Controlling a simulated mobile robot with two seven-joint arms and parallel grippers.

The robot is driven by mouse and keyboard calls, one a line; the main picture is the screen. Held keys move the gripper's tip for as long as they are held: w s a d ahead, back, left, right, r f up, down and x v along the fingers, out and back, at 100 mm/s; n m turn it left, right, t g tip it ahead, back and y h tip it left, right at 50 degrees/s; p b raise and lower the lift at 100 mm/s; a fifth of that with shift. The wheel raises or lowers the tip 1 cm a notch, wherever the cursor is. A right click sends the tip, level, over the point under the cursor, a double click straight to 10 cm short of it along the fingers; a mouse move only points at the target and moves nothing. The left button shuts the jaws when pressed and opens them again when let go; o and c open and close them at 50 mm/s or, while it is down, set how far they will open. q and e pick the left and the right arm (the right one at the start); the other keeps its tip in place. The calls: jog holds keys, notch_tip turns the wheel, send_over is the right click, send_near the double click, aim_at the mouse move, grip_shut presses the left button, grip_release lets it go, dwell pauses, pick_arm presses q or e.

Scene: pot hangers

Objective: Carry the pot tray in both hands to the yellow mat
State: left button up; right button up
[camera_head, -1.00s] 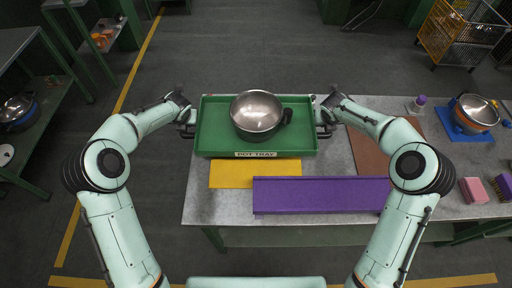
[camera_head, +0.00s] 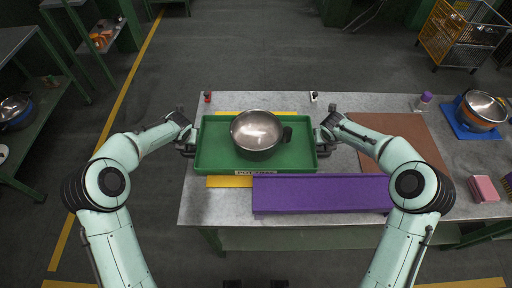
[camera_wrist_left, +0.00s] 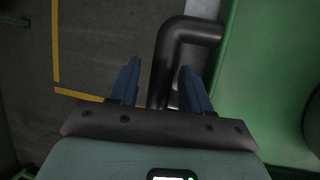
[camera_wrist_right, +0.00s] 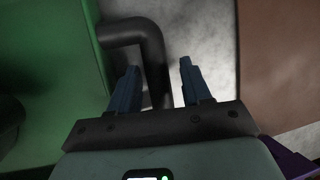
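The green pot tray (camera_head: 205,140) appears to rest over the yellow mat (camera_head: 230,182), whose edges show in front of and behind it. A steel pot (camera_head: 257,135) stands upright in the tray, its dark handle pointing right. My left gripper (camera_head: 188,145) is at the tray's left side, and my right gripper (camera_head: 323,143) at its right side. In the left wrist view the dark tray handle (camera_wrist_left: 162,65) passes between spread fingers with gaps beside it. In the right wrist view the other handle (camera_wrist_right: 152,60) also lies between fingers with a gap visible.
A purple block (camera_head: 320,195) lies just in front right of the tray. A brown mat (camera_head: 400,130) is to the right. A small red item (camera_head: 207,97) and a white item (camera_head: 314,96) stand behind the tray. A blue mat with a pot (camera_head: 478,110) is far right.

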pick_arm(q)
jog(key=shift+w+d+r, duration=0.1)
jog(key=shift+w+r, duration=0.05)
jog(key=shift+r, duration=0.1)
pick_arm(e)
jog(key=shift+w+a+r, duration=0.1)
jog(key=shift+w+r, duration=0.05)
pick_arm(q)
jog(key=v, duration=1.1)
jog(key=shift+s+r, duration=0.25)
jog(key=shift+r, duration=0.1)
pick_arm(e)
jog(key=v, duration=1.2)
